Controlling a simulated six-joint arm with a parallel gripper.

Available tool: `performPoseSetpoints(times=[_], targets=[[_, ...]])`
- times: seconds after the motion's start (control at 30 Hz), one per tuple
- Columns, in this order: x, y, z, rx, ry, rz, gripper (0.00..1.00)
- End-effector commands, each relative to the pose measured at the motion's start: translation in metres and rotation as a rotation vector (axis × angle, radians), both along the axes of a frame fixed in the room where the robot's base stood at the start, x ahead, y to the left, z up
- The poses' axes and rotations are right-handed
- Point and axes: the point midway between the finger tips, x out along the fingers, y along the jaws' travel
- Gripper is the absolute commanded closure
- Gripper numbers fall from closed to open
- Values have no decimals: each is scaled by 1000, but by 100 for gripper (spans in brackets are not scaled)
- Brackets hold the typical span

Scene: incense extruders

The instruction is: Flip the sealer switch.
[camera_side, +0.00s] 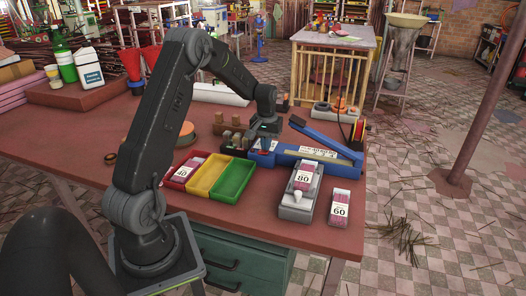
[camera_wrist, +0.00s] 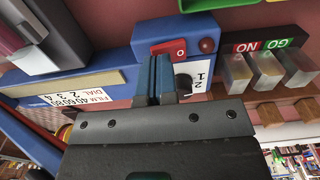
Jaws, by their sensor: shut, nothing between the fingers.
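The blue sealer (camera_side: 325,162) lies on the red table near its right end, with its arm raised. In the wrist view its blue body (camera_wrist: 112,68) carries a red switch (camera_wrist: 170,48) marked 0, with a round red lamp (camera_wrist: 207,45) beside it. My gripper (camera_side: 265,143) is over the left end of the sealer in the side view. In the wrist view my gripper (camera_wrist: 154,62) is shut and empty, its fingertips close to the lower left edge of the switch. I cannot tell whether they touch it. The fingers partly cover a numbered dial (camera_wrist: 184,82).
Metal pieces under green GO and red NO labels (camera_wrist: 262,46) stand just beside the sealer. Red, yellow and green trays (camera_side: 234,181), a grey scale (camera_side: 299,205) with a packet, and another packet (camera_side: 340,208) lie in front. The table's left part has free room.

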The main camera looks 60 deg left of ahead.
Motion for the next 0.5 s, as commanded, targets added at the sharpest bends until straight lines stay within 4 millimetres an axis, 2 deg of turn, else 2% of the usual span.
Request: performPoseSetpoints(times=[0.5], targets=[[0, 0, -8, -1, 1, 0, 100]])
